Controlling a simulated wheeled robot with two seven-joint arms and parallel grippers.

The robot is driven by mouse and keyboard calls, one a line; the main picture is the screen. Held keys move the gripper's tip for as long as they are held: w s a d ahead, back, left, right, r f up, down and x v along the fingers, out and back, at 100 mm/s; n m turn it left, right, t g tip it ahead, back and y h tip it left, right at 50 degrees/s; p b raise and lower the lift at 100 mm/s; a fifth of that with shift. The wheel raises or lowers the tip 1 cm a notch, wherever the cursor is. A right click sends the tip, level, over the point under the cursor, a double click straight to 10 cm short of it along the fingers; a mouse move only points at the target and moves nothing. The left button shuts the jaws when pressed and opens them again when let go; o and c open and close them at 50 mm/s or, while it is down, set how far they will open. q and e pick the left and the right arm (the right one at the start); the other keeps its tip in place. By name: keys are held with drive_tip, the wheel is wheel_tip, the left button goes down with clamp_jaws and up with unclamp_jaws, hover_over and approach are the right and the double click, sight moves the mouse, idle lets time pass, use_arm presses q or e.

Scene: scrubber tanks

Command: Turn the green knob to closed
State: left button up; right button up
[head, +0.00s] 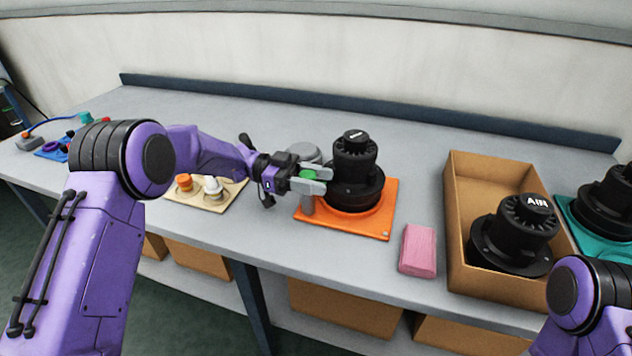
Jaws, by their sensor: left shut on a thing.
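The green knob (308,175) sits on top of a short grey post (307,204) at the left edge of an orange base plate (371,220). A black ribbed scrubber unit (355,165) stands on the same plate, just right of the knob. My left gripper (315,180) reaches in from the left and is shut on the green knob, with its fingers on either side. The fingers hide part of the knob, so its marking cannot be read. My right arm shows only at the lower right corner; its gripper is out of view.
A pink block (418,250) lies right of the orange plate. An open cardboard box (487,172) holds a black unit (515,235) marked AIR. A teal plate (572,222) with another black unit is at the far right. A beige board (232,190) with small fittings lies left.

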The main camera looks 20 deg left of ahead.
use_arm(q)
drive_tip(key=shift+r, duration=0.1)
drive_tip(key=o, duration=1)
drive_tip(key=shift+c, duration=0.2)
drive_tip(key=s+d+r+b, duration=0.3)
drive_tip(key=s+r, duration=1)
drive_tip(key=shift+s+d, duration=0.3)
